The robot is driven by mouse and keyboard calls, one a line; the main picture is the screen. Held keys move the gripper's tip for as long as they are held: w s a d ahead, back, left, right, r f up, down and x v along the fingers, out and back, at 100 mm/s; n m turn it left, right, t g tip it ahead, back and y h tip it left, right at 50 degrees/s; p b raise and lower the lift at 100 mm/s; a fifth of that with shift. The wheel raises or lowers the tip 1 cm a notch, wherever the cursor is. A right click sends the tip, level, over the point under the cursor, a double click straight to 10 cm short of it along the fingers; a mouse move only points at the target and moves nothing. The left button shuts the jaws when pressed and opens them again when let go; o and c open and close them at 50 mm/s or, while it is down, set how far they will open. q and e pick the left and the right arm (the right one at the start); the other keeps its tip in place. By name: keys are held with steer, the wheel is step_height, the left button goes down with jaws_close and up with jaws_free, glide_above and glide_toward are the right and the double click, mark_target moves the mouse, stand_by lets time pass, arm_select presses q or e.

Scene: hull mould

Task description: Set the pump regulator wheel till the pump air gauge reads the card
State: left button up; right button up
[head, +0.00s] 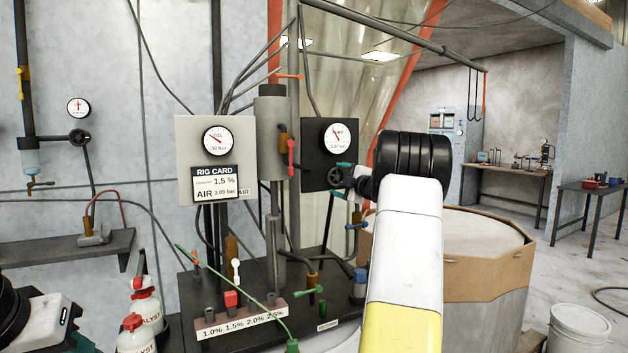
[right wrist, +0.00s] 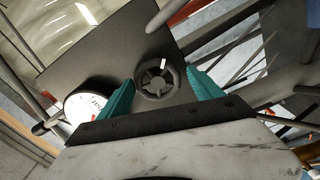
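The pump regulator wheel (head: 336,177) is a small dark spoked wheel on a dark panel (head: 313,165). Above it, the pump air gauge (head: 336,137) has a red needle pointing up-left; its figures are too small to read surely. The rig card (head: 215,183) reads 1.5 % and AIR 3.00 bar. My right gripper (head: 344,180) is at the wheel. In the right wrist view its teal fingers (right wrist: 160,76) are apart, one on each side of the wheel (right wrist: 157,82), with gaps visible. A white mark shows on the wheel's upper rim. My left gripper (head: 82,343) is partly visible at lower left.
A second gauge (head: 217,141) sits above the card on a pale panel. A red-handled valve (head: 291,155) stands close left of the dark panel. Hoses and pipes crowd the rig. A large drum (head: 490,250) stands right of my right arm. Catalyst bottles (head: 146,300) stand lower left.

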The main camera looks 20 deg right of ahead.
steer(key=shift+o, duration=0.6)
steer(key=shift+r, duration=0.1)
steer(key=shift+s+d, duration=0.1)
steer(key=shift+s, duration=0.15)
steer(key=s, duration=0.7)
steer(key=shift+s+d, duration=0.15)
steer(key=shift+d, duration=0.1)
